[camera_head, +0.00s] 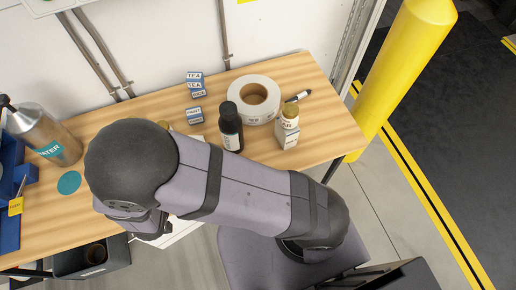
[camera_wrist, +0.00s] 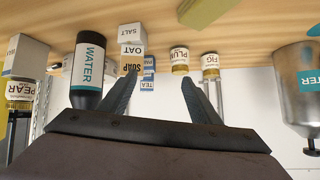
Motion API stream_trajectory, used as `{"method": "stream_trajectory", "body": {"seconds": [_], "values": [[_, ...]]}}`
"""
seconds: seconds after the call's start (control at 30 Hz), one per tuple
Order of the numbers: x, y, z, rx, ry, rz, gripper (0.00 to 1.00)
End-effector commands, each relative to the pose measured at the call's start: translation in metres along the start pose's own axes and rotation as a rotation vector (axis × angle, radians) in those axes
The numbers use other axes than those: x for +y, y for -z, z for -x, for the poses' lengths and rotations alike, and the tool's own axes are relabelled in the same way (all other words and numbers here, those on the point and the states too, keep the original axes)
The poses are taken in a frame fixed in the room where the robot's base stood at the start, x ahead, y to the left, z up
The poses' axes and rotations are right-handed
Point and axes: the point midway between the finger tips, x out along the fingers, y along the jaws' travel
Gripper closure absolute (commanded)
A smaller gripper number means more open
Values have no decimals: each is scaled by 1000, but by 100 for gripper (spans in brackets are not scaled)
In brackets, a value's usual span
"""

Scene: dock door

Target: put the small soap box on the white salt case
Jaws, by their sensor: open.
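The small soap box (camera_wrist: 130,68) shows in the wrist view as a small block with a tan SOAP label, left of centre, close to the left finger. The white salt case (camera_wrist: 131,33) is above it in that picture, with a white OAT box (camera_wrist: 131,51) between the two. I cannot tell whether these three touch or are stacked. My gripper (camera_wrist: 160,88) is open, with nothing seen between its fingers. In the head view my arm covers the middle of the table, and I cannot make out the soap box or salt case there.
A dark water bottle (camera_wrist: 88,69) stands left of the boxes; plum (camera_wrist: 180,62) and fig (camera_wrist: 210,66) jars are right. A tape roll (camera_head: 240,105) and a steel flask (camera_head: 45,133) are farther out.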

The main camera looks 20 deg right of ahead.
Motion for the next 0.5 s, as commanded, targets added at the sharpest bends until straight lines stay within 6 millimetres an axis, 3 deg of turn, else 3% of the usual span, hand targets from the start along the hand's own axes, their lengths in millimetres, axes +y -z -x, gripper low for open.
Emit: {"method": "stream_trajectory", "body": {"seconds": [0.13, 0.27, 0.37, 0.5], "values": [[-17, 28, -19, -206, 122, -41, 43], [-10, 52, -20, -374, 220, -15, 43], [16, 67, -12, -488, 264, 38, 43], [77, 81, 7, -633, 261, 138, 43]]}}
